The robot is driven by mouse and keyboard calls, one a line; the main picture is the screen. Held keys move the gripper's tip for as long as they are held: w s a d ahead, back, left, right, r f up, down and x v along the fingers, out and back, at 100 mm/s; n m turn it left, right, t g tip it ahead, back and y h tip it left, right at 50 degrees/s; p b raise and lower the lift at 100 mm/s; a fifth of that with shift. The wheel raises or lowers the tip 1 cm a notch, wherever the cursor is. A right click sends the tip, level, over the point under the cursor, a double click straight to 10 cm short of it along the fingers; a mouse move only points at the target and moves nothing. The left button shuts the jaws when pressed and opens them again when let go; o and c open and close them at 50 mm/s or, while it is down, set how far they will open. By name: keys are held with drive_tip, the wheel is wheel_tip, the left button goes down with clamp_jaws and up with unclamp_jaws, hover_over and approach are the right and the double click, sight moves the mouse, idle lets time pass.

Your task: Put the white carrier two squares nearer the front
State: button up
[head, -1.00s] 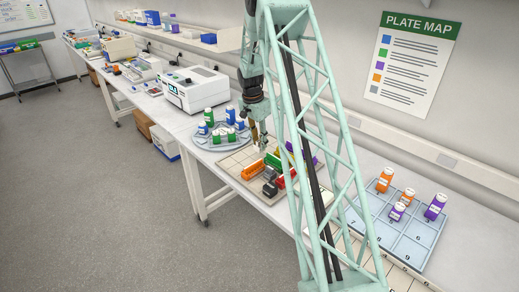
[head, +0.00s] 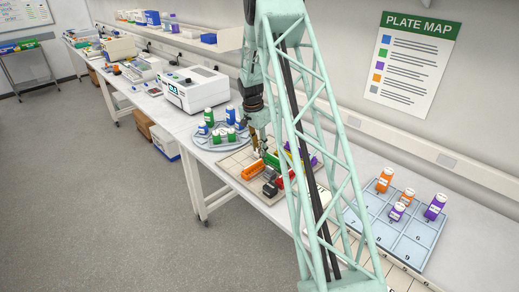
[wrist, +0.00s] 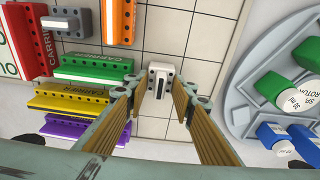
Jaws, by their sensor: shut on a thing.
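The white carrier (wrist: 161,72) is a small block with a dark slot on top. It stands on the square-grid board (wrist: 172,40), near the board edge at the bottom of the wrist view. My gripper (wrist: 161,98) is over it, one finger at each side, shut on it. No lift off the board can be made out. In the head view my gripper (head: 263,155) is low over the board's far part, and I cannot make out the white carrier there.
Left of it in the wrist view are a green carrier (wrist: 97,67), a yellow carrier (wrist: 72,105) and a purple carrier (wrist: 75,130). An orange carrier (wrist: 118,20) and a red carrier (wrist: 28,45) lie further up. A round rack (wrist: 240,105) with bottles is on the right. Bare squares lie above it.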

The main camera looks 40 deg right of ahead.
sight(257, 148)
drive_tip(key=shift+f, duration=0.15)
drive_tip(key=o, duration=0.6)
drive_tip(key=shift+c, duration=0.2)
drive_tip(key=shift+r, duration=0.2)
wheel_tip(257, 148, up, 12)
drive_tip(key=a, duration=0.1)
drive_tip(key=shift+a, duration=0.4)
drive_tip(key=shift+f, duration=0.1)
idle(0.4)
